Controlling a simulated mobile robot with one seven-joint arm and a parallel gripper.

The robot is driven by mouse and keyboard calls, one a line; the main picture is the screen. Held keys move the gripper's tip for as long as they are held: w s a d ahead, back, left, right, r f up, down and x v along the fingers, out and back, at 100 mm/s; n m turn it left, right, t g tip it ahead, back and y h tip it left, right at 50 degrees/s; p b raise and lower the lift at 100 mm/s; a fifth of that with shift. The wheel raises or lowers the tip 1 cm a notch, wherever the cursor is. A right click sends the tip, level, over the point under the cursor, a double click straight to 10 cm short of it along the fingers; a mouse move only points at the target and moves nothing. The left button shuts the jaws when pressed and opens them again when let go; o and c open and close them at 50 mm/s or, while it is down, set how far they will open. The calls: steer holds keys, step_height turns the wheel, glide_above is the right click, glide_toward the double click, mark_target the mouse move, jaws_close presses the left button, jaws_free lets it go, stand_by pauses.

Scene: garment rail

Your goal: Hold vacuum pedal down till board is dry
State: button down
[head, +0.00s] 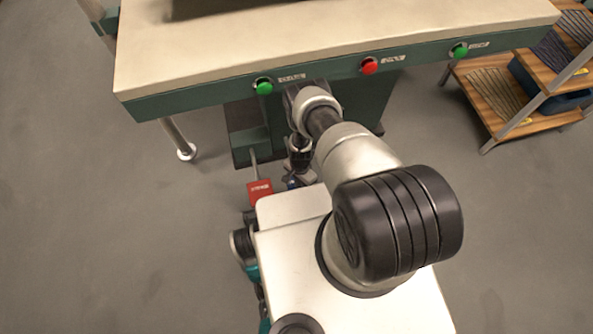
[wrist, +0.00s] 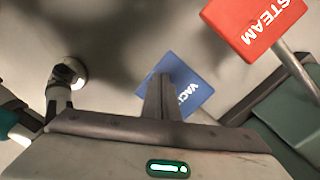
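The blue vacuum pedal (wrist: 181,88) lies under my gripper (wrist: 160,82) in the wrist view, its lettering partly covered by the fingers. The fingers are together with nothing visible between them, and the tips overlap the pedal. I cannot tell if they touch or press it. In the head view only a small bit of blue (head: 292,183) shows beside my gripper (head: 297,178), below the table. The board (head: 330,38) is the cream tabletop with a green front edge. A dark area (head: 235,8) lies at its far edge, cut off by the frame; I cannot tell if it is damp.
The red steam pedal (head: 259,191) is just left of my gripper in the head view; it also shows at upper right in the wrist view (wrist: 255,25). Green and red buttons (head: 369,66) line the table's front edge. A wooden shelf unit (head: 490,95) stands at right. Floor at left is clear.

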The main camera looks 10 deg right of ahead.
steer(key=shift+t, duration=0.9)
steer(key=f, duration=0.2)
steer(key=w+f, duration=0.1)
steer(key=shift+w+f, duration=0.15)
steer(key=shift+f, duration=0.25)
step_height(320, 180, up, 5)
steer(key=p, duration=0.4)
steer(key=shift+r, duration=0.2)
steer(key=shift+d+r, duration=0.2)
steer(key=shift+r, duration=0.15)
steer(key=shift+r+p, duration=0.1)
steer(key=shift+p, duration=0.25)
